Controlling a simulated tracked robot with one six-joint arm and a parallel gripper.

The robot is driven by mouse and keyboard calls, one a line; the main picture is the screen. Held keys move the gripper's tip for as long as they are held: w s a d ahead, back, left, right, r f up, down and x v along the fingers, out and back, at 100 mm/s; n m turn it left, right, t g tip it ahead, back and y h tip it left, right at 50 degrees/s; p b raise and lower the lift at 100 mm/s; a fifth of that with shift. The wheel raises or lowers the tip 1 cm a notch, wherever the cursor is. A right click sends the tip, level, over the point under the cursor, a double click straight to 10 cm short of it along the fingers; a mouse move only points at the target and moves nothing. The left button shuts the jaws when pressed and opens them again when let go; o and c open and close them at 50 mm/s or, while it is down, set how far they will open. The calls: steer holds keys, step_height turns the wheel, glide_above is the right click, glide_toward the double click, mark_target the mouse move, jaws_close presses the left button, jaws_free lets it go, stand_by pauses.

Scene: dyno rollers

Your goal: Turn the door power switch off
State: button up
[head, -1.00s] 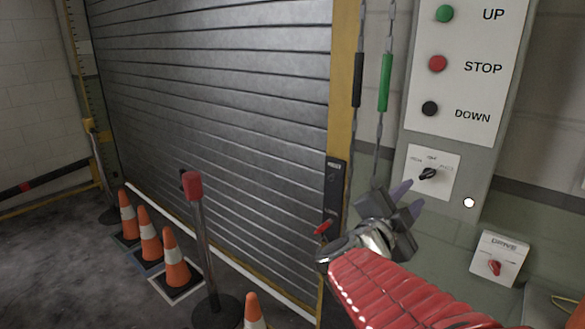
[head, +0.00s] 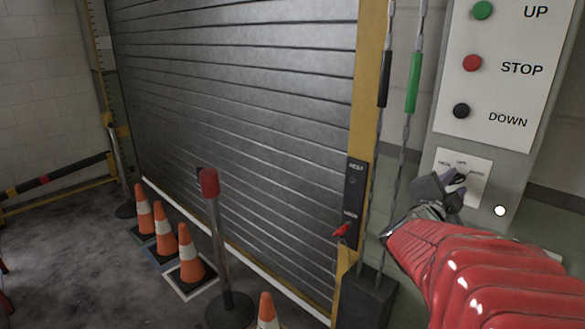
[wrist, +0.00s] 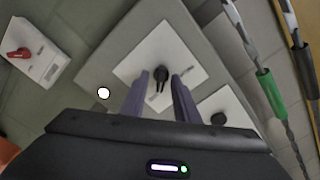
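A black rotary knob (wrist: 159,82) sits on a white labelled plate (wrist: 138,62) on the grey control panel. In the head view the plate (head: 482,165) shows below the DOWN button, but my gripper (head: 458,182) covers the knob. In the wrist view my gripper (wrist: 160,76) is open, with one purple-grey finger on each side of the knob. Gaps show between the fingers and the knob; I cannot tell how deep the fingers reach. The knob's pointer direction is hard to read.
UP (head: 483,10), STOP (head: 472,63) and DOWN (head: 461,111) buttons are above the plate. A black box with a red lever (head: 341,230) is on the yellow door post. Chains hang between post and panel. A DRIVE box with a red knob (wrist: 19,53) shows at left.

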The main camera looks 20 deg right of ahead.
jaws_close()
